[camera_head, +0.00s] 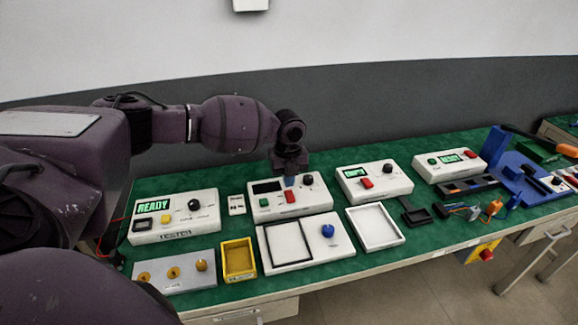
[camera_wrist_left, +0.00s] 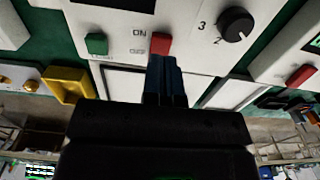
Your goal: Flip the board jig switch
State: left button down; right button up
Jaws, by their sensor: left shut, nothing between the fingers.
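A white box (camera_head: 270,211) in the middle row has a dark display (camera_head: 266,187), a green button (camera_head: 264,203), a red switch (camera_head: 290,196) and a black knob (camera_head: 308,179). My left gripper (camera_head: 289,181) is over this box, just behind the red switch. In the left wrist view its shut, empty blue-black fingers (camera_wrist_left: 162,70) point at the red switch (camera_wrist_left: 160,43), beside ON and OFF marks. The fingertips overlap the switch's lower edge; I cannot tell whether they touch it. My right gripper is not in view.
Other white boxes stand to the left (camera_head: 175,226), with a READY display, and to the right (camera_head: 376,190). In front are a panel with a black frame and blue knob (camera_head: 328,231), a yellow tray (camera_head: 226,275) and a white tray (camera_head: 400,238). Green mat shows between them.

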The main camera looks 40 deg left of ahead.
aim_at(290, 196)
pick_arm(q)
jog(key=shift+f, duration=1.4)
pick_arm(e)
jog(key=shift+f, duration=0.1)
